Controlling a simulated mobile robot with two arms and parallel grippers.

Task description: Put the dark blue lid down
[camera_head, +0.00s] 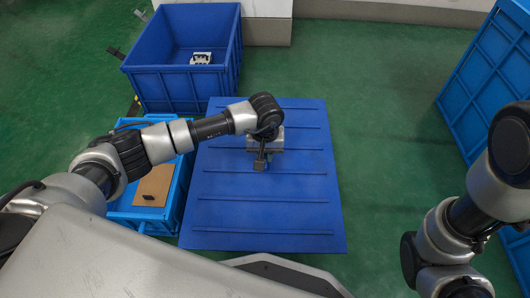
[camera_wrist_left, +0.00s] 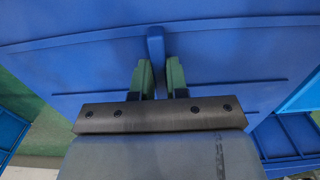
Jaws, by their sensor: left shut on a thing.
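The dark blue lid (camera_head: 300,205) is a large flat ribbed panel in the middle of the head view. My left gripper (camera_head: 261,161) is over its upper middle, pointing down. In the left wrist view, the green-sided fingers of my left gripper (camera_wrist_left: 157,78) are around a small upright blue grip on the lid (camera_wrist_left: 90,55), shut on it. The lid looks roughly level; I cannot tell whether it touches the floor. My right gripper is out of view.
A dark blue open crate (camera_head: 153,88) stands at the back left with a small pale thing (camera_head: 201,58) in it. A lighter blue crate (camera_head: 150,222) with a brown board (camera_head: 154,186) is left of the lid. A tall blue crate (camera_head: 485,80) stands at right. Green floor (camera_head: 375,130) is clear between.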

